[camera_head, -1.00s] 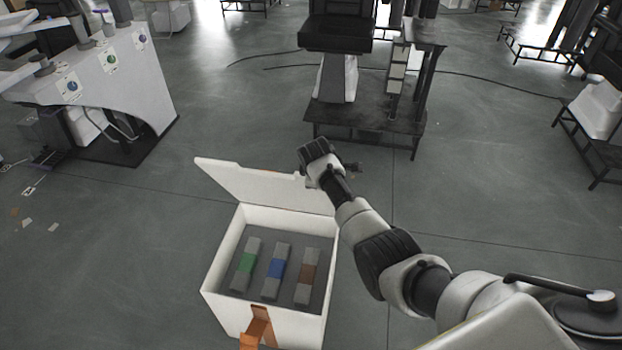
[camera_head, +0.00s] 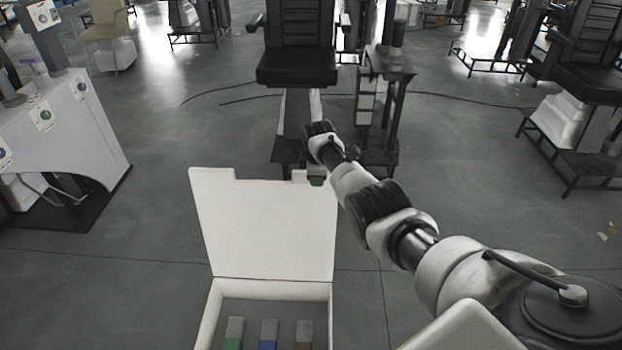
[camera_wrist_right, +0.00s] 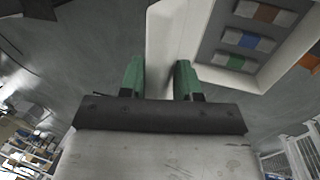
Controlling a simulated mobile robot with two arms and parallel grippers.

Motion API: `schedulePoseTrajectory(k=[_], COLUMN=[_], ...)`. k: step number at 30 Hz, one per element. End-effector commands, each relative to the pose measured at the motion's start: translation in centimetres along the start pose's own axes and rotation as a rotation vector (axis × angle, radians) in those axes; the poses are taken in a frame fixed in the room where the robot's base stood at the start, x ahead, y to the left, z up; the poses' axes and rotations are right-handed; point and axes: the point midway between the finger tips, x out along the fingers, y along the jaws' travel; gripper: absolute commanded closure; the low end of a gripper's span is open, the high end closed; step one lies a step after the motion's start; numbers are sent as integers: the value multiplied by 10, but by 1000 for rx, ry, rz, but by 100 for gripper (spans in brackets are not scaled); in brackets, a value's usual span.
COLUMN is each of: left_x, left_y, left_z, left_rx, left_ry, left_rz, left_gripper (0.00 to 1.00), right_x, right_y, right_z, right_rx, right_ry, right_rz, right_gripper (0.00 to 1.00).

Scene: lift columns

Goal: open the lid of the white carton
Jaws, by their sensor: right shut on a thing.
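The white carton (camera_head: 206,318) stands at the bottom of the head view, its near part cut off by the frame. Its lid (camera_head: 265,225) is raised from the far edge, with its inner face towards me. My right gripper (camera_head: 317,181) is at the lid's top right edge. In the right wrist view, the green fingers of my right gripper (camera_wrist_right: 160,74) are on either side of the white lid (camera_wrist_right: 168,45), shut on it. My left gripper is not in view.
Inside the carton lie three grey blocks with a green band (camera_head: 234,333), a blue band (camera_head: 268,333) and a brown band (camera_head: 303,333). A black chair (camera_head: 297,68) and a dark stand (camera_head: 385,110) are beyond the lid. Floor is clear left of the carton.

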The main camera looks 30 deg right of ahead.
Motion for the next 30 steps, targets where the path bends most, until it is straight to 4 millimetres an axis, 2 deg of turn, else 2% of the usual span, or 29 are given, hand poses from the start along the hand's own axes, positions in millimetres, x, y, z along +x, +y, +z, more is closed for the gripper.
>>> schedulePoseTrajectory(k=[1,15,16,18,26,30], left_x=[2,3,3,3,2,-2], left_y=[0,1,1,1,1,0], left_z=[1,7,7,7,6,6], left_rx=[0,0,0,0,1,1], left_ry=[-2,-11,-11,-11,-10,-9], left_rz=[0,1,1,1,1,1], left_gripper=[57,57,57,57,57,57], right_x=[6,10,10,10,6,-2], right_y=[-3,-4,-4,-4,-2,-1], right_z=[2,4,4,4,4,3], right_rx=[1,0,0,0,0,0], right_ry=[-2,-5,-5,-5,-3,-3], right_rz=[-5,-11,-12,-12,-8,-6], right_gripper=[100,100,66,55,55,55])
